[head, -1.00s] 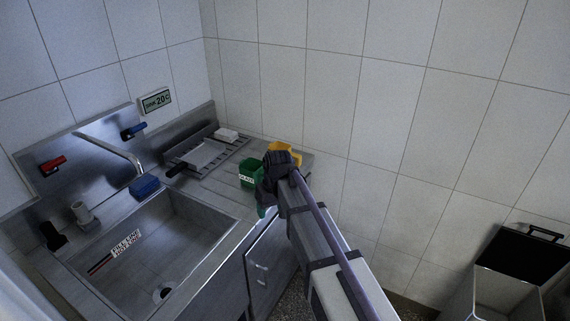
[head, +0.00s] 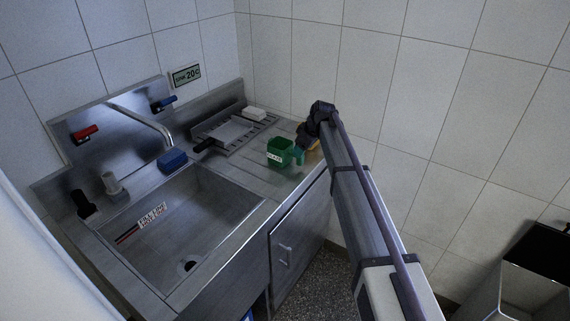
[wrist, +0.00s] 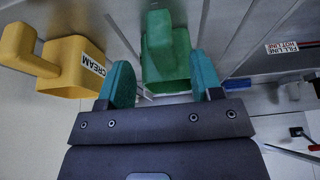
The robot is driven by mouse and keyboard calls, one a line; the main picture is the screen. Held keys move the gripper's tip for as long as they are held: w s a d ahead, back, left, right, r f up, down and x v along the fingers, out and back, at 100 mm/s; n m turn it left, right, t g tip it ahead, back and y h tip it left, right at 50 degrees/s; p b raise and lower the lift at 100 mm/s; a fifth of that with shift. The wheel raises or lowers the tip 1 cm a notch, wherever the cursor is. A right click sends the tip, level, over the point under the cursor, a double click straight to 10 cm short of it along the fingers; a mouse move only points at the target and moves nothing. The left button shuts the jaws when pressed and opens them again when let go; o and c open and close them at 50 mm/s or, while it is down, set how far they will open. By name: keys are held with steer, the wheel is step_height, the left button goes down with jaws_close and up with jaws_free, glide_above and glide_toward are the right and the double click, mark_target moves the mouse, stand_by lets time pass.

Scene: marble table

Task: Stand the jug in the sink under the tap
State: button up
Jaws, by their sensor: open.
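A green jug (head: 279,152) with a white label stands on the steel drainboard, right of the sink basin (head: 215,208). A bent tap spout (head: 140,120) reaches over the basin's back edge. My gripper (wrist: 163,78) is open; in the wrist view its teal fingers lie either side of the green jug (wrist: 166,62), which shows just beyond and between them. I cannot tell whether they touch it. A yellow jug (wrist: 72,68) marked CREAM stands beside it; in the head view it is mostly hidden behind my gripper.
A blue sponge-like block (head: 172,160) sits on the sink's back rim. A tray rack (head: 232,133) with a white block (head: 254,114) lies behind the green jug. A grey upright piece (head: 112,185) stands left of the tap. An open bin (head: 512,290) is at lower right.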

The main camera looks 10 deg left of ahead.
mark_target(287, 155)
steer(key=b+x, duration=0.5)
steer(key=shift+f, duration=0.15)
steer(key=shift+r, duration=0.25)
steer(key=shift+c, duration=0.2)
jaws_close()
